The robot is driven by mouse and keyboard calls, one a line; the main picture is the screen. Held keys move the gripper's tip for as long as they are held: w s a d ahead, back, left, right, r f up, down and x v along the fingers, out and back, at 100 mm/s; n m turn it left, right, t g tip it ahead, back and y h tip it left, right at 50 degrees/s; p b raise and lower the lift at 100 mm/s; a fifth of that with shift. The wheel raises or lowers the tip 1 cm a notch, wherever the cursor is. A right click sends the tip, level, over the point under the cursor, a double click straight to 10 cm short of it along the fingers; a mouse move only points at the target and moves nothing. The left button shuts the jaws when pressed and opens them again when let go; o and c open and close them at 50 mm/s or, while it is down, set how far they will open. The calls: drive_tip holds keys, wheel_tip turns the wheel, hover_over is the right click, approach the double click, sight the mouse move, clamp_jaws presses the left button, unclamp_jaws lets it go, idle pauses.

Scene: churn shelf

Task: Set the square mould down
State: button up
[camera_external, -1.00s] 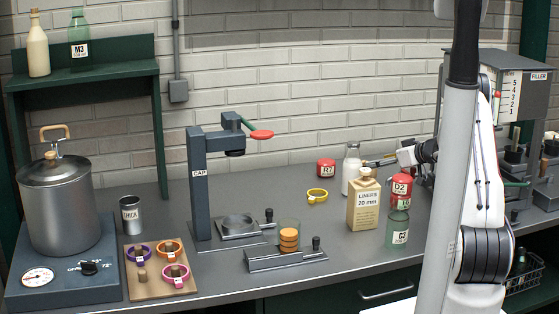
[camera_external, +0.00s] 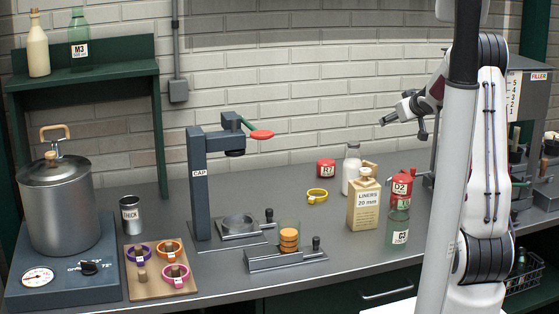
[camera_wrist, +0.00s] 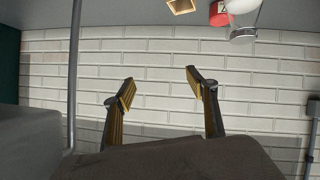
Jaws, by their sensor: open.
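A wooden square frame, which looks like the square mould (camera_wrist: 181,6), shows at the top edge of the wrist view, partly cut off. In the external view a small wooden piece (camera_external: 369,166) shows behind the liners box, beside the milk bottle; it may be the same mould, but it is mostly hidden. My gripper (camera_external: 403,127) is raised above the counter, in front of the brick wall. In the wrist view the fingers of my gripper (camera_wrist: 158,83) stand wide apart with nothing between them.
The liners box (camera_external: 363,210), milk bottle (camera_external: 351,172), red tins (camera_external: 402,187) and green jar (camera_external: 397,228) crowd the counter below my gripper. A yellow ring (camera_external: 317,196) and red tin R7 (camera_external: 326,168) lie farther left. The capping press (camera_external: 200,190) stands mid-counter.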

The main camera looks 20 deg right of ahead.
drive_tip(key=s+a+r+m+g+h, duration=0.15)
drive_tip(key=s+r, duration=0.25)
drive_tip(key=s, duration=0.5)
drive_tip(key=s+a+f+g+y, duration=0.1)
drive_tip(key=s+a, duration=0.4)
drive_tip(key=s, duration=0.6)
drive_tip(key=s+a+f+g+y, duration=0.1)
drive_tip(key=s+a, duration=0.4)
drive_tip(key=s, duration=0.6)
drive_tip(key=s+a+f+g+y, duration=0.1)
drive_tip(key=s+a+f+g, duration=0.2)
drive_tip(key=s, duration=0.8)
drive_tip(key=shift+a+f, duration=0.5)
drive_tip(key=shift+a, duration=0.4)
